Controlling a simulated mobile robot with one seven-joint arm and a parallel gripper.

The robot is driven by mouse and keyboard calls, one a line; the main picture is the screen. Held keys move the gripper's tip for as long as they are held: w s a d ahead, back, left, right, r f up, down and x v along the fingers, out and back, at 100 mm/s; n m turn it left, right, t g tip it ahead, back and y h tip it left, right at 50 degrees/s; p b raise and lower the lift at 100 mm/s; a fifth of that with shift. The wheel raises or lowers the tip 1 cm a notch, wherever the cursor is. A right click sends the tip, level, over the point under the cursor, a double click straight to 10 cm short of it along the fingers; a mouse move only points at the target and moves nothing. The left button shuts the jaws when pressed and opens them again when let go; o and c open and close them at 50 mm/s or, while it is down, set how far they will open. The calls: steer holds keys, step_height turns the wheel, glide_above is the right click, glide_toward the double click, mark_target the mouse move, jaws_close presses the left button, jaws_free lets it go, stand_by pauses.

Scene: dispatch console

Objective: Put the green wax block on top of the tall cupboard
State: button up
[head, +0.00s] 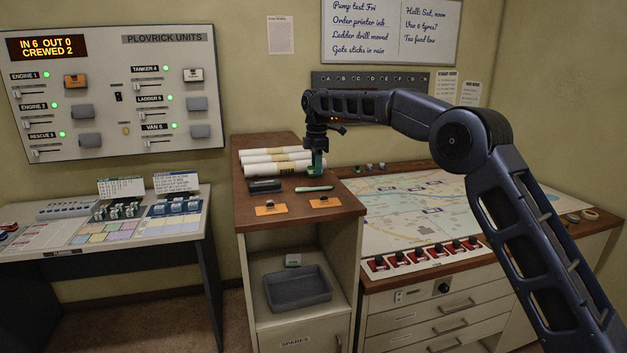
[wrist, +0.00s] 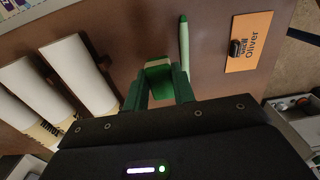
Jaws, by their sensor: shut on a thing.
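My gripper (head: 316,168) is above the wooden top of the tall cupboard (head: 345,205), just right of the paper rolls' ends. In the wrist view my gripper (wrist: 160,90) is shut on the green wax block (wrist: 158,70), which sits between the green fingers. In the head view the block is hard to tell apart from the fingers. The block is over or on the cupboard top; I cannot tell whether it touches the surface.
White paper rolls (head: 275,162) lie at the back of the cupboard top. A dark stapler-like object (head: 264,185), a green pen (head: 314,188) and orange name cards (head: 325,202) lie in front. An open shelf below holds a grey tray (head: 298,290). The map desk (head: 425,210) stands to the right.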

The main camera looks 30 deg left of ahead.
steer(key=shift+f, duration=1.85)
steer(key=shift+f, duration=0.15)
steer(key=o, duration=0.7)
step_height(320, 180, up, 12)
steer(key=shift+r, duration=0.15)
